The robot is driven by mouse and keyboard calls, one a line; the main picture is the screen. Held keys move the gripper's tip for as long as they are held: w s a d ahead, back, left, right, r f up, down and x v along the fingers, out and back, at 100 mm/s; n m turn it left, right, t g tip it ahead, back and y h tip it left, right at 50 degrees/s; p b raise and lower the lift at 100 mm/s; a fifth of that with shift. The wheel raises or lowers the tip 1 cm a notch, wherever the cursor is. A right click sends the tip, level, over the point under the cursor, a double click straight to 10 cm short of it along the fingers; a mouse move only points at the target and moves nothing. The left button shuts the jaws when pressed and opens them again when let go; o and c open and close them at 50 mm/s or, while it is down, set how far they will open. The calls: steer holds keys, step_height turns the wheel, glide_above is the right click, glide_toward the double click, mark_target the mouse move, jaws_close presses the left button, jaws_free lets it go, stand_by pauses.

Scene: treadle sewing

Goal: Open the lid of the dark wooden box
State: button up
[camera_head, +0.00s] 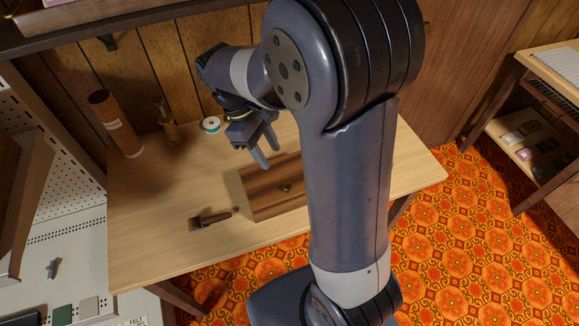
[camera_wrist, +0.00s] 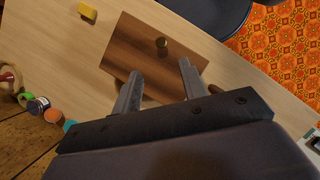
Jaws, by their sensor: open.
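The dark wooden box (camera_head: 262,201) sits on the light wooden table, partly hidden behind my arm in the head view. Its lid looks closed, with a small brass-coloured knob or clasp (camera_head: 286,188) on it. In the wrist view the box (camera_wrist: 133,50) lies beyond the fingers, with the brass piece (camera_wrist: 162,43) near its far edge. My gripper (camera_head: 265,160) is open and empty, its fingers pointing down above the box's back edge. In the wrist view my gripper (camera_wrist: 160,85) overlaps the box's near part; I cannot tell any contact.
A small brush (camera_head: 210,219) lies left of the box. A brown cylinder (camera_head: 115,123), a bottle-like item (camera_head: 166,120) and a teal-and-white spool (camera_head: 211,124) stand along the back of the table (camera_head: 150,230). A yellow block (camera_wrist: 88,11) shows in the wrist view. The table's front left is clear.

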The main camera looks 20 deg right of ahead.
mark_target(288, 186)
steer(key=x, duration=1)
steer(key=shift+s+f, duration=0.2)
steer(key=shift+c, duration=0.5)
jaws_close()
